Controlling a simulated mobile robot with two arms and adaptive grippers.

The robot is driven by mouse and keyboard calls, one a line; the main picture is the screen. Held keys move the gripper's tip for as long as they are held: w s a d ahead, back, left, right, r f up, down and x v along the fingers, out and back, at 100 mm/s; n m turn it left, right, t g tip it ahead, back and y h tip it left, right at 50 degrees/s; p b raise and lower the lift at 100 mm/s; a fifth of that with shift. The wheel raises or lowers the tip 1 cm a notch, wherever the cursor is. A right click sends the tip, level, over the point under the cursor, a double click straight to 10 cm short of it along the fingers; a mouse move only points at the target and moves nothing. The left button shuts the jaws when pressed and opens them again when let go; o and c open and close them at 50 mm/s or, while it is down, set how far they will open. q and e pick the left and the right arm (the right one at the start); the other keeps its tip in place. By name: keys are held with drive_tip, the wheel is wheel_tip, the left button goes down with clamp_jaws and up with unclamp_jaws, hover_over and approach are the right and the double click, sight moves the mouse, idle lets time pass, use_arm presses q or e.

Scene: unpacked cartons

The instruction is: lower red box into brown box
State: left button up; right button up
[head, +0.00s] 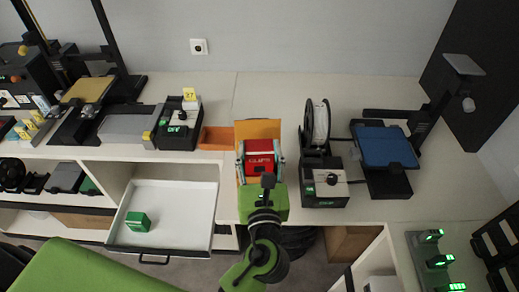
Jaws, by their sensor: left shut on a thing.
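The red box (260,146), with white lettering, is held between the two fingers of my left gripper (261,158). My left gripper is shut on it, and my green and black arm reaches up to it from the lower middle. The brown box (257,129) is an orange-brown open carton on the work table. The red box is over the carton's opening or partly inside it; I cannot tell its exact height. The red box and gripper hide most of the carton's inside. My right gripper is not in view.
An orange flap or bin (216,138) lies left of the carton. A black device with a white spool (320,125) stands close on the right. A black device with a green display (177,131) stands left. An open white drawer (180,205) holds a green box (138,221).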

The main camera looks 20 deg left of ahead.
use_arm(q)
drive_tip(key=shift+f+b, duration=0.75)
drive_tip(key=shift+f, duration=0.65)
drive_tip(key=o, duration=1.2)
wheel_tip(320, 180, up, 11)
drive_tip(key=p, duration=1.2)
